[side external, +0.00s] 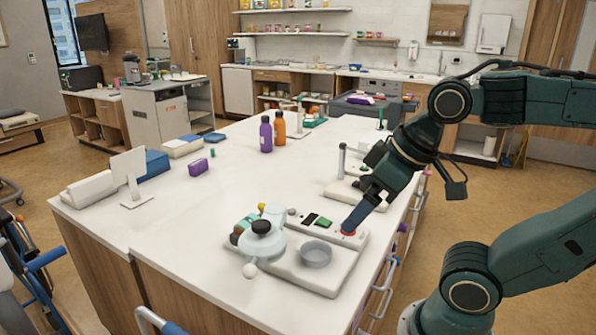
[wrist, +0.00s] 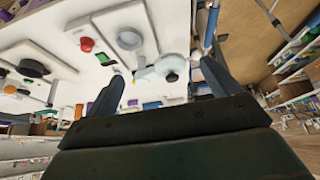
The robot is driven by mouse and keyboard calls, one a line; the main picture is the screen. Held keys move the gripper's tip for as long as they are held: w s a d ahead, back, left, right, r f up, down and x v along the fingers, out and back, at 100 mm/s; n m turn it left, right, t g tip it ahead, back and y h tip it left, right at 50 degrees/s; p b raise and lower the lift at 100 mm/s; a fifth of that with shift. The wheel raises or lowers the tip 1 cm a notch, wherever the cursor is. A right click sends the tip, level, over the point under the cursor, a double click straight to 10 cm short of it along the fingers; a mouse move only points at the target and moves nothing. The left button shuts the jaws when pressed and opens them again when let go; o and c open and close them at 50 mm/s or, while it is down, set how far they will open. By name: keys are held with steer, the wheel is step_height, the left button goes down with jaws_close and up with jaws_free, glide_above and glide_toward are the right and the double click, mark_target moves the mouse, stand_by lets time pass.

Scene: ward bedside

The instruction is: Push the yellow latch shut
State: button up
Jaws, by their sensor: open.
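I cannot clearly make out a yellow latch in either view. A tiny yellowish part (side external: 262,207) shows behind the round black-topped device in the side view, too small to identify. My gripper (side external: 352,226) is over the right end of the pale panel (side external: 330,280), close to a red button (side external: 348,233). I cannot tell whether it touches the button. In the wrist view my gripper (wrist: 160,88) has its two dark fingers wide apart with nothing held between them. A red knob (wrist: 86,44) shows beyond the left finger in that view.
A second pale fixture (side external: 345,190) stands behind my gripper. Purple (side external: 266,135) and orange (side external: 280,129) bottles stand farther back. The counter's middle is mostly clear.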

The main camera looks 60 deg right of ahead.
steer(key=c, duration=0.5)
steer(key=shift+w+r, duration=0.2)
steer(key=shift+w, duration=0.25)
steer(key=c, duration=0.8)
steer(key=shift+w+d+r, duration=0.1)
steer(key=shift+w+r, duration=0.1)
steer(key=shift+w, duration=0.35)
steer(key=shift+w+r, duration=0.15)
steer(key=shift+w, duration=0.4)
jaws_close()
steer(key=w+d+y, duration=0.1)
steer(key=w+d, duration=0.3)
steer(key=w, duration=0.4)
steer(key=w+d+y, duration=0.1)
steer(key=w+d, duration=0.3)
steer(key=w, duration=0.5)
steer(key=w+d+f+y, duration=0.1)
steer(key=w+d+f, duration=0.2)
steer(key=d+f, duration=0.4)
steer(key=w+d+f+y, duration=0.2)
steer(key=d+f, duration=0.4)
steer(key=d, duration=0.7)
steer(key=shift+w+f+m+t, duration=0.3)
steer(key=shift+w+f+m, duration=0.1)
steer(key=shift+w, duration=0.45)
